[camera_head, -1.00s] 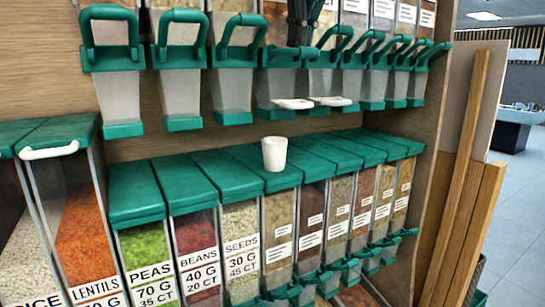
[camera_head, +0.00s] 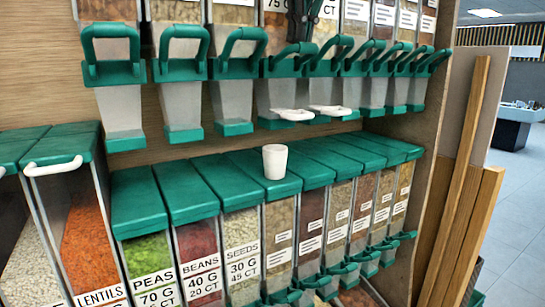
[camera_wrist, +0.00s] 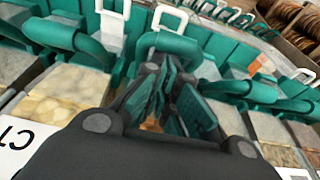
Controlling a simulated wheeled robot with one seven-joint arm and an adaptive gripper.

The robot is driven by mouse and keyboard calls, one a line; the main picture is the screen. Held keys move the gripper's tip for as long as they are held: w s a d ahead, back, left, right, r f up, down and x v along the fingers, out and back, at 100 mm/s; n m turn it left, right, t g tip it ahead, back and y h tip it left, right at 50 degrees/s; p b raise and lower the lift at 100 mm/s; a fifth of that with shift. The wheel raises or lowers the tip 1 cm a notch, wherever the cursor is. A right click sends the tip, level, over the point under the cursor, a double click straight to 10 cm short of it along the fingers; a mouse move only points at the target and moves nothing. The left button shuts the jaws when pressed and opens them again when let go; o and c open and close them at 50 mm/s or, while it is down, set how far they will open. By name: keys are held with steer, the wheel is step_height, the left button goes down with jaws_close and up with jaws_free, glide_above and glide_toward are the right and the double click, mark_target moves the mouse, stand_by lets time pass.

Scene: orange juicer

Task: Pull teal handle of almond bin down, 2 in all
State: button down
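An upper row of clear bins carries teal loop handles. My gripper (camera_head: 304,22), dark and two-fingered, hangs in front of this row at the top middle of the head view. It is just above a teal handle (camera_head: 288,62) on the fourth bin from the left. No label reading almond is legible, so I cannot tell which bin is the almond bin.
A white cup (camera_head: 274,161) stands on the teal lids of the lower bins. White loops (camera_head: 293,115) stick out below two upper bins. Lower bins hold lentils (camera_head: 88,240), peas (camera_head: 150,247) and other foods. Wooden boards (camera_head: 470,190) lean at right, beside open floor.

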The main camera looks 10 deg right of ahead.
steer(key=v, duration=0.8)
steer(key=shift+s+d+f+p, duration=0.2)
steer(key=shift+s+d+p, duration=0.15)
steer(key=shift+s+p, duration=0.05)
steer(key=shift+s+d+r, duration=0.2)
steer(key=shift+s+r, duration=0.25)
steer(key=shift+r, duration=0.2)
steer(key=shift+s+d+r, duration=0.15)
steer(key=shift+s+r, duration=0.25)
steer(key=shift+r, duration=0.2)
